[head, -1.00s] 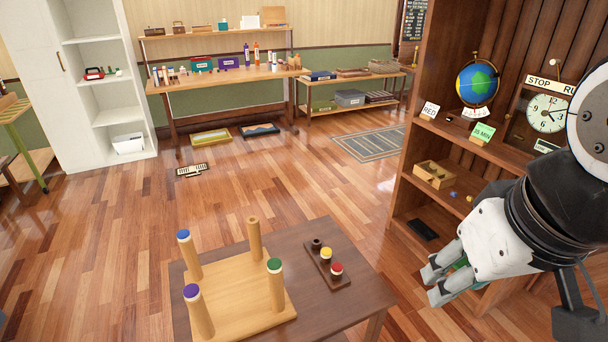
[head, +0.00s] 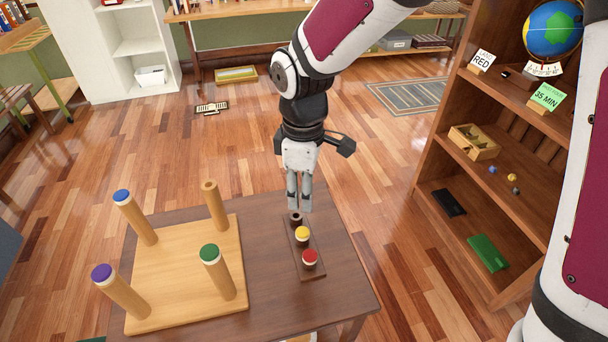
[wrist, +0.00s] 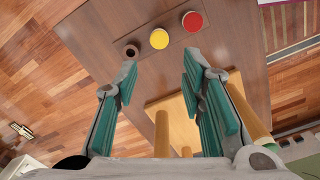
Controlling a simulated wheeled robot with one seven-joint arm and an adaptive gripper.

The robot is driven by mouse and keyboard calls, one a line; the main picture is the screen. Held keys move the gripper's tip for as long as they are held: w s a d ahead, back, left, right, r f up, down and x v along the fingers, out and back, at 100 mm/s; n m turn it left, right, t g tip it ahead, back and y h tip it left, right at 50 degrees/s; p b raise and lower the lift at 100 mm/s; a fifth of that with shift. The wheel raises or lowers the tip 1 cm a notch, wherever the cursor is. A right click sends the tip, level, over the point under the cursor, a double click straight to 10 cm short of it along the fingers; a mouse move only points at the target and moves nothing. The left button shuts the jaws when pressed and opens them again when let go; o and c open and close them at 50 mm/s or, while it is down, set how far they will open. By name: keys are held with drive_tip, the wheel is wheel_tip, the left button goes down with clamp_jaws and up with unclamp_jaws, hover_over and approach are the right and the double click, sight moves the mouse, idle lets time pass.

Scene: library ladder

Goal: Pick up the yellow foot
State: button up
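The yellow foot (head: 302,233), a small round yellow-topped piece, sits in the middle of a dark wooden strip (head: 317,273) on the brown table (head: 345,290). It also shows in the wrist view (wrist: 159,38). A red foot (head: 309,257) sits beside it at the near end, and an empty dark socket (head: 296,217) is at the far end. My gripper (head: 300,208) points down over the table by the socket end, just beyond the yellow foot. In the wrist view my gripper (wrist: 160,72) is open and empty, with the yellow foot ahead of the gap between the fingers.
A light wooden board (head: 180,265) with upright legs stands left of the strip. Three legs have blue, purple and green caps; the far right leg (head: 215,205) is bare. A brown shelf unit (head: 440,165) stands on the right. The table's near right part is clear.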

drive_tip(key=b, duration=0.1)
hover_over(302, 231)
drive_tip(key=f, duration=0.9)
drive_tip(key=shift+s+a, duration=0.2)
drive_tip(key=shift+w+d+f+b, duration=0.1)
drive_tip(key=shift+f+b, duration=0.1)
drive_tip(key=shift+f, duration=1.25)
drive_tip(key=shift+w+d+f+b, duration=0.1)
drive_tip(key=shift+f+b, duration=0.1)
drive_tip(key=shift+f, duration=1.25)
drive_tip(key=c, duration=0.5)
